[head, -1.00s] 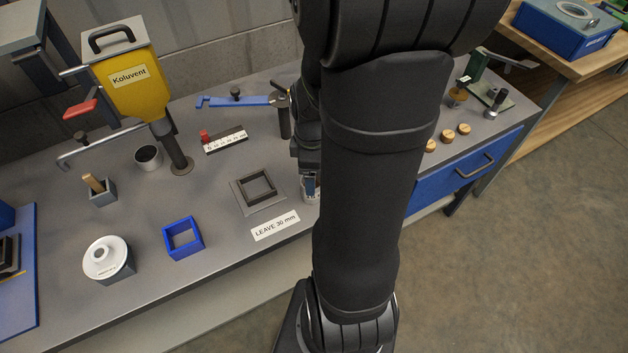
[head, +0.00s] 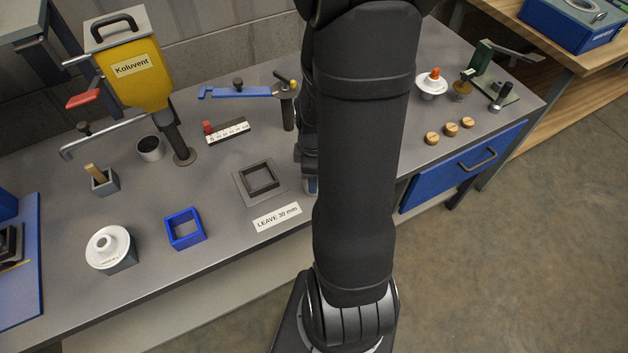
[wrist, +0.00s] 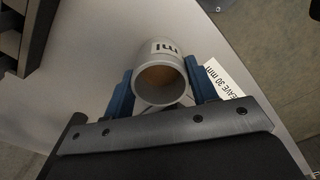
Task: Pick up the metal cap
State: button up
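A grey metal cap (wrist: 168,55), a short hollow cylinder with a white label on its side, shows in the wrist view with its round opening toward the camera. Its inside looks brownish. My gripper (wrist: 160,76) has its two blue fingers on either side of this cap, with little or no visible gap. I cannot tell whether they press on it or whether it is lifted. In the head view my gripper (head: 311,184) is low near the bench's front edge, right of the LEAVE 30 mm label (head: 277,217). My arm hides most of it there.
A dark square frame on a plate (head: 240,190) lies just left of my gripper. A blue square frame (head: 185,229) and a white-topped insulator (head: 110,248) stand further left. A yellow Koluvent dispenser (head: 134,82) is behind. Wooden discs (head: 450,129) and a white-and-orange piece (head: 432,84) are right.

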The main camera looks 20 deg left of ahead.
jog(key=shift+c, duration=1.3)
jog(key=shift+r, duration=0.1)
